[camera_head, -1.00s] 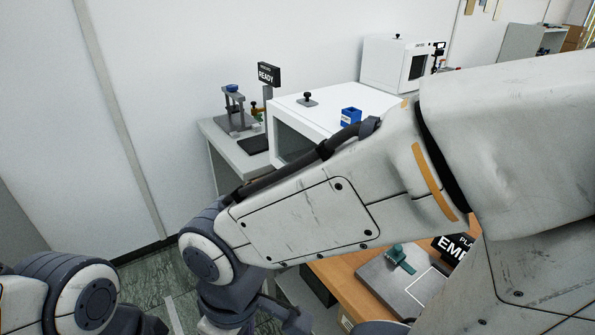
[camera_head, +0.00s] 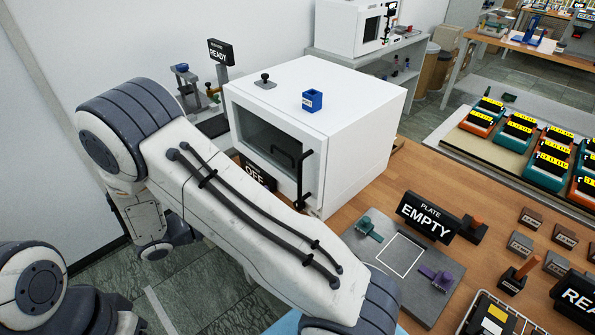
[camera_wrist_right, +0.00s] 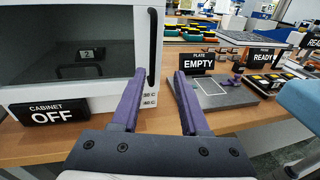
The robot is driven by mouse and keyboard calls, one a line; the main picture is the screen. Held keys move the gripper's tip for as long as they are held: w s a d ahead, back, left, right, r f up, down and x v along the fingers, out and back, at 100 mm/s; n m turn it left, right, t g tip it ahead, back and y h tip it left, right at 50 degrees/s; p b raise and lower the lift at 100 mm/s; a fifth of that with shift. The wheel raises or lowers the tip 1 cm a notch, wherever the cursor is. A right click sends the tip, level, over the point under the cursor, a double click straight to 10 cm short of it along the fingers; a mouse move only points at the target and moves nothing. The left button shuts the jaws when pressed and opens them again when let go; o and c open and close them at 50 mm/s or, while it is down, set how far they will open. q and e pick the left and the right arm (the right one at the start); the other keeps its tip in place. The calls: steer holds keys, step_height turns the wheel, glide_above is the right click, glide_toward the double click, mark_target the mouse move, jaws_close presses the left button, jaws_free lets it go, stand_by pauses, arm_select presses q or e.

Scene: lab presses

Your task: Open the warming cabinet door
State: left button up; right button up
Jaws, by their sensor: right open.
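The warming cabinet (camera_head: 360,130) is a white box on the wooden bench, with its door shut. The door has a dark window (camera_head: 268,137) and a black upright handle (camera_head: 304,178) at its right side. The cabinet front fills the left of the right wrist view, where the handle (camera_wrist_right: 151,48) is upright. My right gripper (camera_wrist_right: 159,76) has purple fingers, is open and empty, and points toward the cabinet's right front edge, apart from the handle. Its fingers are not visible in the head view. My left gripper is out of view.
A black OFF sign (camera_wrist_right: 46,111) stands before the cabinet's left front. A blue block (camera_head: 312,101) sits on its top. Right of the cabinet are an EMPTY sign (camera_head: 427,216) and a grey plate (camera_head: 420,292). Bench between cabinet and plate looks clear.

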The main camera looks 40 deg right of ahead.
steer(key=w+d, duration=0.1)
steer(key=p, duration=0.3)
glide_above(300, 197)
steer(key=shift+w+d+n+h, duration=0.2)
steer(key=shift+w+n+h, duration=0.1)
steer(key=shift+h, duration=0.1)
steer(key=shift+f, duration=0.1)
jaws_close()
stand_by(1.1)
